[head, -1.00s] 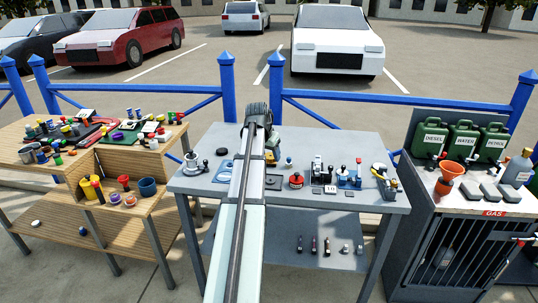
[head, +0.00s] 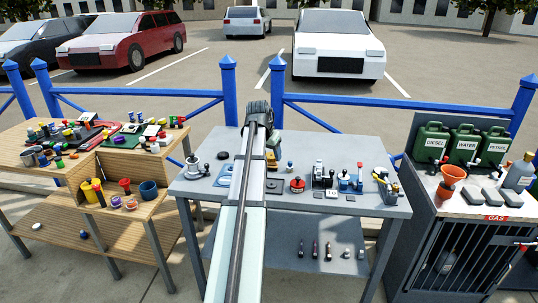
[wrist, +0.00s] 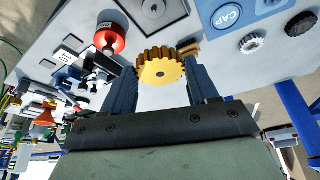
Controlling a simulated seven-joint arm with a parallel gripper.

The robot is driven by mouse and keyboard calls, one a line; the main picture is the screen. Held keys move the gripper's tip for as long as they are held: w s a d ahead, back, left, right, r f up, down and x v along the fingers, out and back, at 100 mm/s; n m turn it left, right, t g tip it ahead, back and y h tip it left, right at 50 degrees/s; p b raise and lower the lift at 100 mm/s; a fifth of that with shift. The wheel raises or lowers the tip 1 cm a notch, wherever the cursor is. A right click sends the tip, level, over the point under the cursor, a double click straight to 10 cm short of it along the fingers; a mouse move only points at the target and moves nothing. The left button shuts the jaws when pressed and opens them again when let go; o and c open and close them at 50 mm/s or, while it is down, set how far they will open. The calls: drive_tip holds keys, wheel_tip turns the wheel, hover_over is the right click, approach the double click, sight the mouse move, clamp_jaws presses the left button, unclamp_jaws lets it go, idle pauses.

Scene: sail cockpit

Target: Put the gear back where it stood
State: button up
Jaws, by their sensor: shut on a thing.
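A golden toothed gear (wrist: 160,70) shows in the wrist view between the two fingers of my gripper (wrist: 163,80), which is shut on it. A grey square plate with a round ring (wrist: 155,10) lies on the table beyond the gear. I cannot tell whether it is the gear's place. In the head view my arm stretches over the grey table (head: 330,208) and hides most of the gripper and gear.
A red round item (wrist: 112,38) stands close to the gear in the wrist view. A blue CAP pad (wrist: 228,15), a white toothed piece (wrist: 250,43) and a black one (wrist: 300,23) lie to the right. Small tools crowd the table's right half (head: 350,182).

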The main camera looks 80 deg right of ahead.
drive_tip(key=shift+w+d+f, duration=0.3)
drive_tip(key=shift+w+f, duration=0.05)
drive_tip(key=shift+w, duration=0.2)
drive_tip(key=shift+w+d+f, duration=0.25)
drive_tip(key=shift+w+f, duration=0.1)
drive_tip(key=shift+w, duration=0.2)
drive_tip(key=w+d+f, duration=0.1)
drive_tip(key=w+d, duration=0.2)
drive_tip(key=d, duration=0.6)
drive_tip(key=w+d, duration=0.3)
drive_tip(key=d, duration=0.7)
drive_tip(key=shift+s+a+f, duration=0.15)
drive_tip(key=shift+f, duration=2.45)
drive_tip(key=shift+s+a+f, duration=0.1)
drive_tip(key=shift+f, duration=2.45)
drive_tip(key=shift+f, duration=0.15)
drive_tip(key=o, duration=0.9)
drive_tip(key=v, duration=1.2)
